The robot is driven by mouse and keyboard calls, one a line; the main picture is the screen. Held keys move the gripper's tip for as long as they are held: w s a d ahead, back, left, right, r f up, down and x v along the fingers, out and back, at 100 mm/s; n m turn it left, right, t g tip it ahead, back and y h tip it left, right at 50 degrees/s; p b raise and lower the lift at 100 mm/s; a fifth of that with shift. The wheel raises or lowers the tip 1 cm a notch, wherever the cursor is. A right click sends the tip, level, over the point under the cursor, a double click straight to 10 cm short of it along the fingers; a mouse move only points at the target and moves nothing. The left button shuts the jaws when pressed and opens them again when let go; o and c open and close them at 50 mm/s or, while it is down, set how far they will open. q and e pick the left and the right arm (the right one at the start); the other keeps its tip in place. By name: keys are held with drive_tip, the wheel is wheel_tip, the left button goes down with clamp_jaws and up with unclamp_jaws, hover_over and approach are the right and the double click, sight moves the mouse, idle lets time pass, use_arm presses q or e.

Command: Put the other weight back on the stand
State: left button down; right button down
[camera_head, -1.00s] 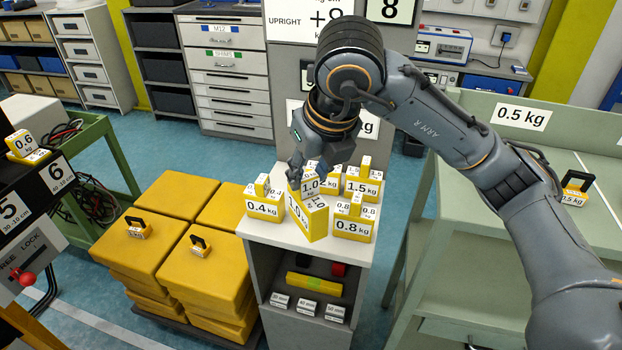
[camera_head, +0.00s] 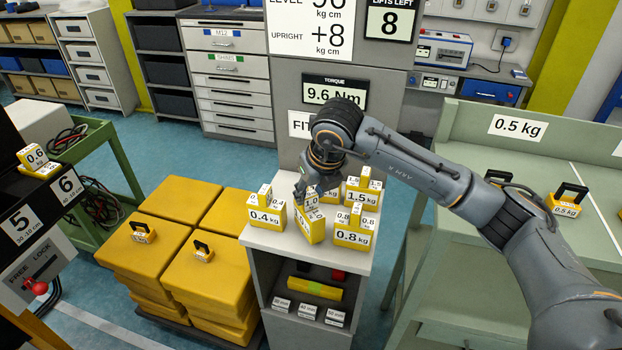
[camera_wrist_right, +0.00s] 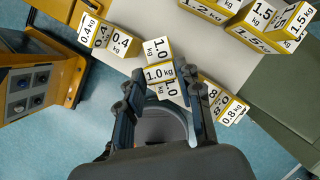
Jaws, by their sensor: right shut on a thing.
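My right gripper (camera_head: 307,190) is shut on the yellow 1.0 kg weight (camera_head: 311,228); its fingers also show on both sides of the weight in the right wrist view (camera_wrist_right: 160,82). The weight is turned at an angle over the front of the stand (camera_head: 285,243). I cannot tell whether its base touches the top. On the stand are the 0.4 kg weight (camera_head: 265,217), the 1.5 kg weight (camera_head: 362,196) and the 0.8 kg weight (camera_head: 352,236); a 1.2 kg weight (camera_wrist_right: 208,10) shows in the wrist view. My left gripper is not in view.
A 0.6 kg weight (camera_head: 36,160) sits on the black numbered mechanism (camera_head: 55,200) at left. Yellow blocks (camera_head: 205,285) are stacked left of the stand. A 0.5 kg weight (camera_head: 566,203) is on the green bench (camera_head: 480,150) at right. A panel (camera_head: 375,100) stands behind.

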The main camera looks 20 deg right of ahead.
drive_tip(key=shift+f, duration=0.4)
drive_tip(key=c, duration=1.3)
unclamp_jaws()
drive_tip(key=shift+f, duration=0.25)
drive_tip(key=shift+c, duration=0.2)
drive_tip(key=o, duration=0.4)
drive_tip(key=shift+r, duration=0.1)
drive_tip(key=shift+o, duration=0.2)
drive_tip(key=shift+s, duration=0.1)
drive_tip(key=b+v, duration=0.1)
drive_tip(key=v, duration=1.1)
drive_tip(key=shift+b, duration=0.3)
